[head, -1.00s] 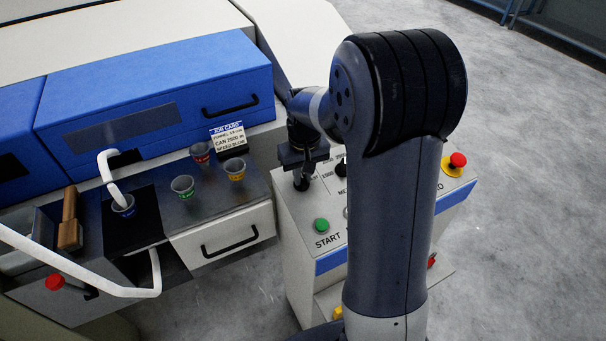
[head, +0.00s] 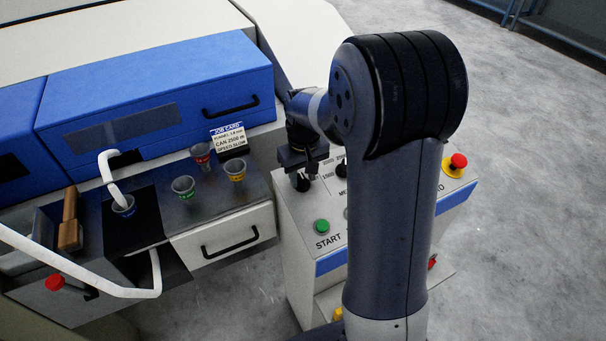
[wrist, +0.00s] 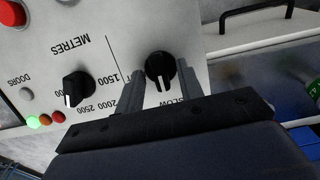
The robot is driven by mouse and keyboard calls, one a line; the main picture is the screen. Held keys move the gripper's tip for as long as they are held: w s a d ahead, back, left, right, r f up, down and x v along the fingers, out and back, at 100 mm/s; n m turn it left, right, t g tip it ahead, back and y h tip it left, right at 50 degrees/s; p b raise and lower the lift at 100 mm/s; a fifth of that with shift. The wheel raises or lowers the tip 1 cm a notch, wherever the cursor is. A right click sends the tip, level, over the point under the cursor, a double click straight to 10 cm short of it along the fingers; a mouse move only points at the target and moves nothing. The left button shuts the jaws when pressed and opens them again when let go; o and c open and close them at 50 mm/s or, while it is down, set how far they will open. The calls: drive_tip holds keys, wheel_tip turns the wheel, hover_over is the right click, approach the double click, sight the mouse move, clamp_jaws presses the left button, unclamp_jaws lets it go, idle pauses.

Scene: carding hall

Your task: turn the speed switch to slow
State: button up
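The speed switch, a black knob with a white pointer line, shows in the wrist view (wrist: 158,66) on the pale panel. Its pointer faces the bottom of that picture, near the upside-down SLOW label (wrist: 178,100). The exact mark it faces is hard to tell, as a finger partly covers the lettering. My gripper (wrist: 158,80) is open, with one finger on each side of the knob in this view and a gap to both. In the head view, my gripper (head: 303,165) is just above the knob (head: 302,183) and holds nothing.
The metres knob (wrist: 78,88) sits beside the speed switch. The panel also carries a green START button (head: 322,226) and a red emergency button (head: 458,160). A job card (head: 228,137) reading SPEED SLOW stands behind several cups on the bench. My arm hides the panel's middle.

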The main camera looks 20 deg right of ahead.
sight(304, 180)
wheel_tip(304, 180, up, 11)
drive_tip(key=shift+s, duration=0.25)
idle(0.4)
drive_tip(key=shift+f, duration=0.15)
drive_tip(key=f, duration=1)
drive_tip(key=shift+w+f, duration=0.2)
drive_tip(key=shift+f, duration=0.1)
drive_tip(key=shift+f+m, duration=0.1)
drive_tip(key=shift+m, duration=0.2)
